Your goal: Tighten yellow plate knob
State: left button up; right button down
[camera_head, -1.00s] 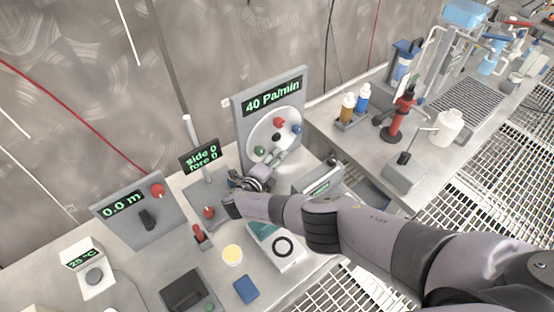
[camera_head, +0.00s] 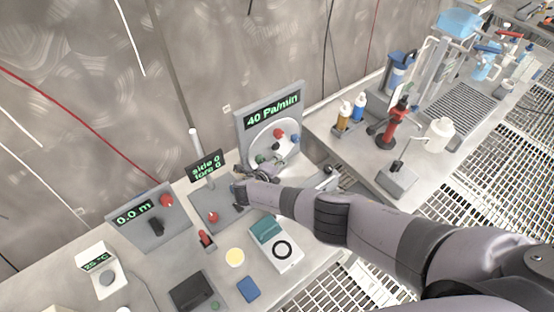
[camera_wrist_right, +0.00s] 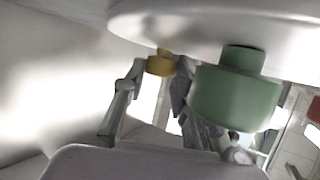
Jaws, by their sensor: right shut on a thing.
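The round silver plate (camera_head: 289,152) is on an upright grey panel reading "40 Pa/min". In the head view it bears red (camera_head: 279,133), blue (camera_head: 295,139), black (camera_head: 276,146) and green (camera_head: 261,158) knobs. The yellow knob (camera_wrist_right: 160,65) shows in the right wrist view under the plate's rim, left of the large green knob. My right gripper (camera_wrist_right: 154,80) has its fingers on either side of the yellow knob and is shut on it. In the head view my right gripper (camera_head: 268,170) is at the plate's lower edge, and the yellow knob is hidden. My left gripper is out of view.
A panel reading "side 0 force 0" (camera_head: 207,165) stands left of my gripper. A "0.0 m" panel (camera_head: 140,213) is farther left. A white-and-teal device (camera_head: 276,248) lies below my forearm. Bottles (camera_head: 344,113) and a red stand (camera_head: 392,125) are on the right bench.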

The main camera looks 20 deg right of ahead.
dwell(0.3)
jog(key=c, duration=1.3)
grip_release()
jog(key=v, duration=1.2)
jog(key=shift+d+r, duration=0.1)
